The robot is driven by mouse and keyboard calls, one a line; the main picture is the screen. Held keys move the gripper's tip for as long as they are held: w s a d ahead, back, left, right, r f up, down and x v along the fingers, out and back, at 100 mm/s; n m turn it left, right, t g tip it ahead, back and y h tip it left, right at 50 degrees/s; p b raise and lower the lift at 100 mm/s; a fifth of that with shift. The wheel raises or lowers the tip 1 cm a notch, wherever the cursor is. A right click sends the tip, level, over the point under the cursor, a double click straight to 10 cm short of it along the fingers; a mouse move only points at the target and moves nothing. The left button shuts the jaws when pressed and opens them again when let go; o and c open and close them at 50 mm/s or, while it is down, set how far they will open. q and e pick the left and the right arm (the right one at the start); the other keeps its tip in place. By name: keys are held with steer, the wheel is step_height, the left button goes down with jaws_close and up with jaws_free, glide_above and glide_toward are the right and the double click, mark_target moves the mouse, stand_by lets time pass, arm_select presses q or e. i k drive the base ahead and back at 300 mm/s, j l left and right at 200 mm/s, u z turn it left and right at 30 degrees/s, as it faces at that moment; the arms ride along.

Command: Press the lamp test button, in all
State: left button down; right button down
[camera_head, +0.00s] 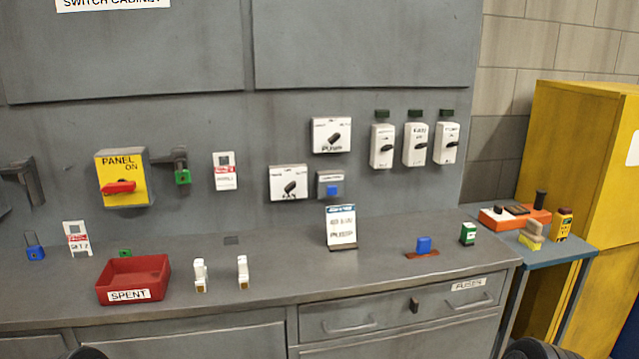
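Dark rounded parts of mine show at the bottom edge, left and right, well below the button. No gripper fingers are visible.
A counter (400,285) runs below the wall. A standing sign (341,227) is just under the button box. A yellow panel switch (122,178) juts out at left.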

mark_target(331, 190)
steer(key=i+l+u, duration=0.4)
steer(key=l, duration=0.15)
steer(key=l+u, duration=0.25)
steer(key=i+l+u, duration=0.2)
steer(key=l, duration=0.25)
steer(key=k+j, duration=0.05)
